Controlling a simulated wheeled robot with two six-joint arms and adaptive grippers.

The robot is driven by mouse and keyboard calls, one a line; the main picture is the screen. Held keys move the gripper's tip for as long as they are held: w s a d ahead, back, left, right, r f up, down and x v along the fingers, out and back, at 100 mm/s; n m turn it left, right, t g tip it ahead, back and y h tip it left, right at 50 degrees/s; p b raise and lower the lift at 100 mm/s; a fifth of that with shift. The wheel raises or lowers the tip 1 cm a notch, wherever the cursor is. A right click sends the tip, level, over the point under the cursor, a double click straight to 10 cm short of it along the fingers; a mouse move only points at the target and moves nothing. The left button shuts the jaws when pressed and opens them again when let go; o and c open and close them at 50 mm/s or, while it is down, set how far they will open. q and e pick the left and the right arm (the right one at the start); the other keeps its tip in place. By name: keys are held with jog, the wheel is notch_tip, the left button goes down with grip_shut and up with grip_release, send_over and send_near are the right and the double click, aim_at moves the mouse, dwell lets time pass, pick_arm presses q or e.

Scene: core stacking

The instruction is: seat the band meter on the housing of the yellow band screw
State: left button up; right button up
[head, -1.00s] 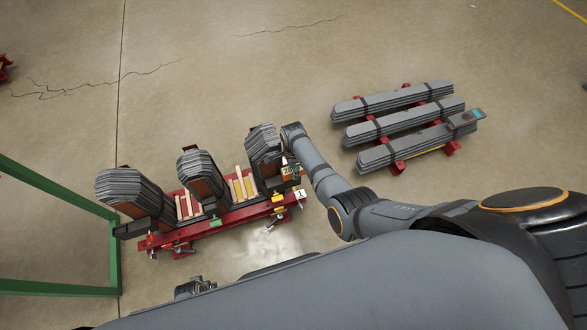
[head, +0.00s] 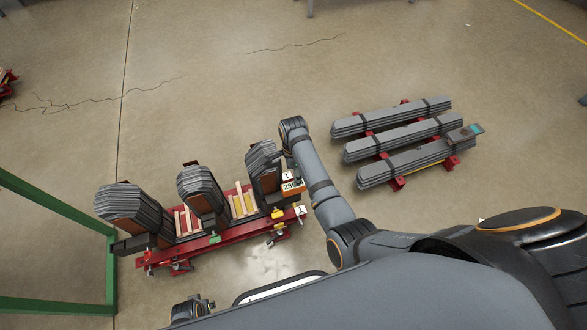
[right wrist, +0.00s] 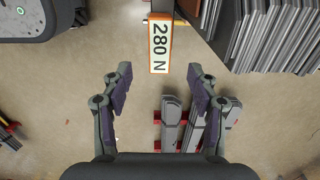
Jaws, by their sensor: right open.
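The band meter (head: 292,187), an orange-edged block with a white "280 N" face, stands by the right-hand stack on the red frame. In the right wrist view the meter (right wrist: 159,46) is at the end of a dark bar. A yellow part (head: 278,214), likely the band screw, is just below it in the head view; I cannot tell whether the meter touches its housing. My right gripper (right wrist: 159,72) is open, fingertips apart on either side of the meter's near end, gripping nothing. In the head view my right arm mostly hides that gripper. My left gripper does not show clearly.
The red frame (head: 205,243) carries several dark grey sheet stacks with wooden strips between. Three long banded bundles (head: 405,138) lie on red supports at the back right. A green post frame (head: 112,265) stands at left. Floor between is clear.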

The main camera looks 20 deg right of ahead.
notch_tip(320, 180, up, 2)
jog(key=shift+r, duration=0.25)
dwell(0.5)
